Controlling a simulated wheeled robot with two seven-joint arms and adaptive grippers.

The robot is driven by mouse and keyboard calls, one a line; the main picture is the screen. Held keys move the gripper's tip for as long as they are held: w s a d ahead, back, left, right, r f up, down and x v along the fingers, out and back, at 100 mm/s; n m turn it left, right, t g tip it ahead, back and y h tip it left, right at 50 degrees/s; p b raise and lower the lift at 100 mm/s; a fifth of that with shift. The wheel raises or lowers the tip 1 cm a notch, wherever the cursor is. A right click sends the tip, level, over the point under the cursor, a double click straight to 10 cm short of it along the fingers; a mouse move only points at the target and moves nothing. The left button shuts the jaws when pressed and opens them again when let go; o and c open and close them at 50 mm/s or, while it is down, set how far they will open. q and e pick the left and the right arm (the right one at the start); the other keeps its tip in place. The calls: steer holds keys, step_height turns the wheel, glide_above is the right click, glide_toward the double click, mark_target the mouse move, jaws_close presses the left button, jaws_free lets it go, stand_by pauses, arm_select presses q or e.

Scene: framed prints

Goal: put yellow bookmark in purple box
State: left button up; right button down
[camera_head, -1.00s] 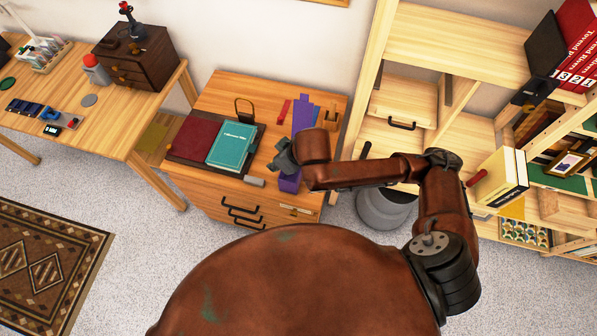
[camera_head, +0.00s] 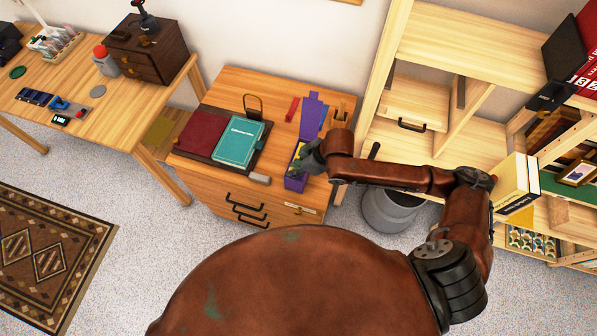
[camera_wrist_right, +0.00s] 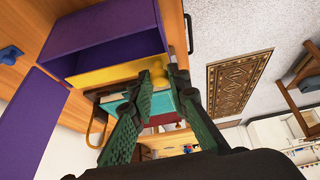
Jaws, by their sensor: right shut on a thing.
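The purple box (camera_head: 296,183) stands open near the front edge of the wooden cabinet top; it also shows large in the wrist view (camera_wrist_right: 95,32). The yellow bookmark (camera_wrist_right: 118,76) lies along the box's open side in the wrist view, with a yellow knob-like end between my fingertips. A little of its yellow (camera_head: 300,150) shows in the head view. My right gripper (camera_head: 310,160) is shut on it, right at the box; the wrist view shows both green fingers (camera_wrist_right: 162,82). How deep the bookmark sits in the box I cannot tell. My left gripper is not in view.
A shelf unit (camera_head: 425,100) stands right.

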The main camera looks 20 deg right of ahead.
steer(key=f, duration=0.1)
steer(key=d+f, duration=0.1)
steer(key=f, duration=0.2)
steer(key=shift+w+d+f+b, duration=0.15)
steer(key=shift+w+f+b, duration=0.15)
steer(key=shift+f, duration=0.1)
steer(key=shift+f, duration=0.15)
steer(key=shift+f, duration=0.45)
steer(key=c, duration=1.8)
jaws_free()
steer(key=shift+c, duration=0.2)
